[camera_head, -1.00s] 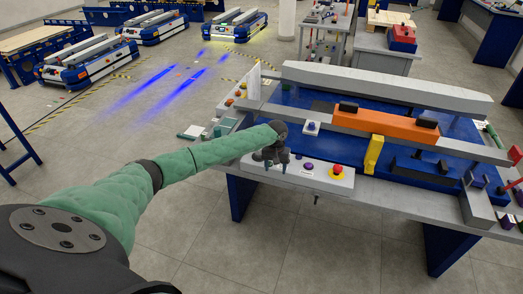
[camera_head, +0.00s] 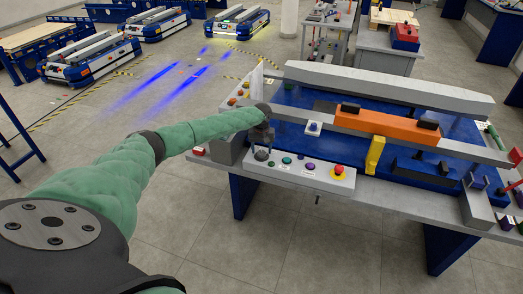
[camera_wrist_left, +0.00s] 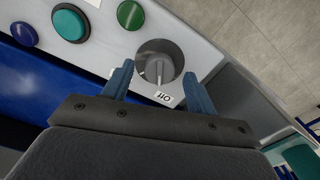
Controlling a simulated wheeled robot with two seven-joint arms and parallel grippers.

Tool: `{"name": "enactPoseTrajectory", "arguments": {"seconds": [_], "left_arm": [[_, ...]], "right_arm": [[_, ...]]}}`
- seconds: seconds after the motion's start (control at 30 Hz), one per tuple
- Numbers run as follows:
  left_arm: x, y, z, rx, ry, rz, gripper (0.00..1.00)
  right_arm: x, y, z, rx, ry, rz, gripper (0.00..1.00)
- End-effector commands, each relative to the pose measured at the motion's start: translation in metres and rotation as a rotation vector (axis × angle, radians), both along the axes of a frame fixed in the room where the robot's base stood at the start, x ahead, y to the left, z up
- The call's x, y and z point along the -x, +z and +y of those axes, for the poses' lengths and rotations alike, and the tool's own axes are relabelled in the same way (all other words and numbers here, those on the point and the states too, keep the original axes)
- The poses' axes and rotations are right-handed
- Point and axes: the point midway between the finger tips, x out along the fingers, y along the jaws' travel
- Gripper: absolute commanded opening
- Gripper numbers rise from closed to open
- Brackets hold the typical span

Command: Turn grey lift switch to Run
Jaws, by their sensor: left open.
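The grey lift switch (camera_wrist_left: 159,66) is a round dark grey knob with a raised handle bar. It sits at the end of a light grey control panel (camera_head: 316,174), beside a label reading "Off" (camera_wrist_left: 163,97). In the left wrist view the handle bar points roughly toward that label. My left gripper (camera_wrist_left: 160,85) is open, with its two blue fingers on either side of the knob's near edge; contact cannot be told. In the head view the left gripper (camera_head: 262,148) is over the panel's left end, partly hiding the switch. My right gripper is not in view.
Lift carts stand at the back left.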

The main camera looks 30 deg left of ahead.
Motion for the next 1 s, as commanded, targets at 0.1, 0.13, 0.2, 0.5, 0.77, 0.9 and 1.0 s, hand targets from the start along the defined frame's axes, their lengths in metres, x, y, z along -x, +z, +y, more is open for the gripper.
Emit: {"name": "enactPoseTrajectory", "arguments": {"seconds": [0.1, 0.13, 0.2, 0.5, 0.77, 0.9, 1.0], "left_arm": [[0.000, -0.010, 0.000, 0.000, 0.001, 0.001, 0.57], [0.000, -0.012, 0.000, 0.000, 0.001, 0.000, 0.57], [0.000, -0.016, 0.000, -0.001, 0.001, 0.001, 0.57], [0.000, -0.019, 0.000, -0.001, 0.000, 0.001, 0.57], [0.000, -0.019, 0.000, 0.000, 0.000, 0.000, 0.13], [0.000, -0.019, 0.000, 0.000, -0.004, 0.000, 0.13], [0.000, -0.019, 0.000, 0.000, -0.017, 0.000, 0.13]], "right_arm": [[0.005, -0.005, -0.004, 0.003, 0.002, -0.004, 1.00], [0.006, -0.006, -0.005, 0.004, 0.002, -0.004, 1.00], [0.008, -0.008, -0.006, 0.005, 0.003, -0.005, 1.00], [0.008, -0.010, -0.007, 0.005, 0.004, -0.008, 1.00], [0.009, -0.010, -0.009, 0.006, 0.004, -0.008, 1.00], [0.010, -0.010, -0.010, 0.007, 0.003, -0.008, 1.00], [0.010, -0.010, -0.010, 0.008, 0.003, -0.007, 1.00]]}}
